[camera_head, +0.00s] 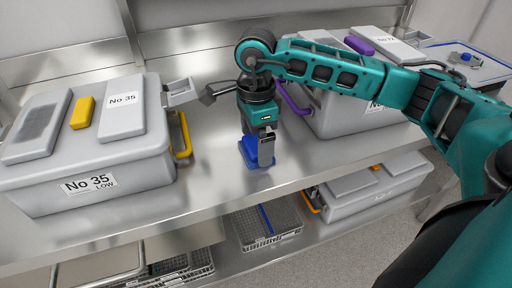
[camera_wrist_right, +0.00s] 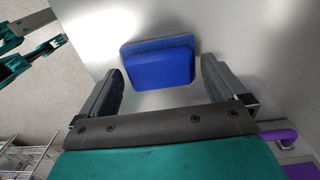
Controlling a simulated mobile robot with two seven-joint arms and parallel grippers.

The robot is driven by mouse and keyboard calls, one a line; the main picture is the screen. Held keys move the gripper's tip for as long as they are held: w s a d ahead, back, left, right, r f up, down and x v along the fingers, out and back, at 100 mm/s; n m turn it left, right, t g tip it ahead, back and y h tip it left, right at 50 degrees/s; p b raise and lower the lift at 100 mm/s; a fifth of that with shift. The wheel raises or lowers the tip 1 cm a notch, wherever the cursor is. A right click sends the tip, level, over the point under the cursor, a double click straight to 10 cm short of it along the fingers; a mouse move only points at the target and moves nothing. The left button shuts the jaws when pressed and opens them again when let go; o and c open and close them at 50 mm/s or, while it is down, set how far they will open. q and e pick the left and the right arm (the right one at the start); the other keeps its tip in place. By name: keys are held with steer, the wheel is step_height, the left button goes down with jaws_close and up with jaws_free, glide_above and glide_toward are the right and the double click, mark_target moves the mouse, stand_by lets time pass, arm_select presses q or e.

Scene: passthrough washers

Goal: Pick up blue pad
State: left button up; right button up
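The blue pad (camera_head: 250,151) stands on the steel shelf between the two grey containers. In the right wrist view the blue pad (camera_wrist_right: 160,62) is a rounded block on a slightly wider blue base. My right gripper (camera_head: 263,158) points down at the pad and hides part of it in the head view. In the right wrist view my right gripper (camera_wrist_right: 162,72) is open, with one finger on each side of the pad. Gaps show between the pad and both fingers. My left gripper does not show in the head view.
A grey container labelled No 35 (camera_head: 80,168) with a yellow handle (camera_head: 184,135) stands left. Another grey container (camera_head: 345,118) with a purple handle (camera_head: 291,100) is right, partly behind my arm. Wire baskets (camera_head: 262,226) sit below. The shelf in front of the pad is clear.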

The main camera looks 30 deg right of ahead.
steer(key=c, duration=0.9)
steer(key=shift+r, duration=0.15)
step_height(320, 180, up, 13)
steer(key=p, duration=0.1)
step_height(320, 180, up, 7)
steer(key=p, duration=0.2)
glide_above(255, 143)
steer(key=shift+d, duration=0.1)
steer(key=o, duration=0.5)
steer(key=c, duration=0.4)
